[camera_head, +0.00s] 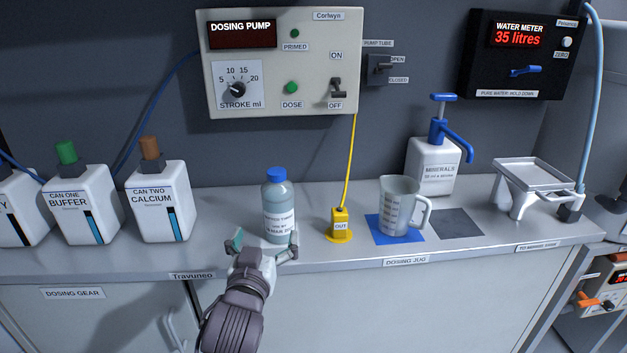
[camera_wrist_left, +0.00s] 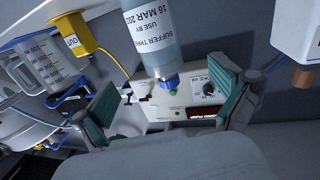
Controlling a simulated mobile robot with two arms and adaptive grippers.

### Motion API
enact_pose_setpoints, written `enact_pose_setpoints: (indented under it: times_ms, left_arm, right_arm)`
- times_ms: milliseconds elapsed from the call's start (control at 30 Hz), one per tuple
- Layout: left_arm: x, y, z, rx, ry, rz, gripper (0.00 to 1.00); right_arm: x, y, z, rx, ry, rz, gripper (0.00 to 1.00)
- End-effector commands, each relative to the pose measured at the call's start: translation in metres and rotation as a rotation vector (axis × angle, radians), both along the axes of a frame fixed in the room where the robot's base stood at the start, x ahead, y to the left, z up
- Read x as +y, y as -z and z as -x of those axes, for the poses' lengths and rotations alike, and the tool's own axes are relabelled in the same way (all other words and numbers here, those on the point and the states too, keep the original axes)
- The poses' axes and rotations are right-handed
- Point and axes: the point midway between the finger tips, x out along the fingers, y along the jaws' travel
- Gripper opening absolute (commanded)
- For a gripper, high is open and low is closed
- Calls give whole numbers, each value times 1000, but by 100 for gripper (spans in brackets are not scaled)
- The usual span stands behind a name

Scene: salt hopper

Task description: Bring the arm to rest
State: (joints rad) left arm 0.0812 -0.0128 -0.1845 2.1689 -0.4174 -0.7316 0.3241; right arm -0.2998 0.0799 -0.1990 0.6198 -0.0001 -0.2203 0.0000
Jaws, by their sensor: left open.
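My left gripper (camera_head: 264,244) is open in front of the counter's front edge, its two fingers spread apart. A clear bottle (camera_head: 277,208) with a blue cap stands upright on the counter just beyond the fingertips. In the left wrist view the bottle (camera_wrist_left: 152,35) appears upside down, between and beyond the open green-padded fingers (camera_wrist_left: 170,100). My right gripper is not in view.
White cans (camera_head: 83,208) stand at left. The yellow OUT block (camera_head: 340,228), jug (camera_head: 398,207) on a blue mat, minerals pump bottle (camera_head: 434,167) and metal stand (camera_head: 533,175) are to the right. The dosing pump (camera_head: 285,62) hangs behind. Counter space is free between the calcium can (camera_head: 161,205) and bottle.

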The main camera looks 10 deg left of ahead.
Motion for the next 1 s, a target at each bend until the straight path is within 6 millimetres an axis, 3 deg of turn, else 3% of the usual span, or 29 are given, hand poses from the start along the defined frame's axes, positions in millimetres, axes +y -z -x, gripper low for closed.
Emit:
enact_pose_setpoints:
  times_ms: [67, 167, 300, 400, 500, 700, 933, 1000]
  left_arm:
    - [3, 15, 6, 45, -4, -2, 99]
    - [9, 55, 26, 179, -7, -5, 99]
    - [18, 134, 86, 480, 7, -18, 99]
    - [20, 177, 133, 675, 34, -30, 99]
    - [20, 204, 173, 824, 65, -42, 99]
    - [20, 236, 239, 1046, 125, -60, 99]
    - [18, 255, 307, 1259, 201, -79, 99]
    - [17, 271, 303, 1272, 204, -81, 99]
  right_arm:
    - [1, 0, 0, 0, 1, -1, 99]
    - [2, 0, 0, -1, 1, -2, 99]
    - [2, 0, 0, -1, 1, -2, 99]
    - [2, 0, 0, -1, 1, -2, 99]
    - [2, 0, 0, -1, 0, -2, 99]
    - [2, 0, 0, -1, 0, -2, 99]
    - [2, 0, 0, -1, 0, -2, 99]
    - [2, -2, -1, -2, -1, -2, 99]
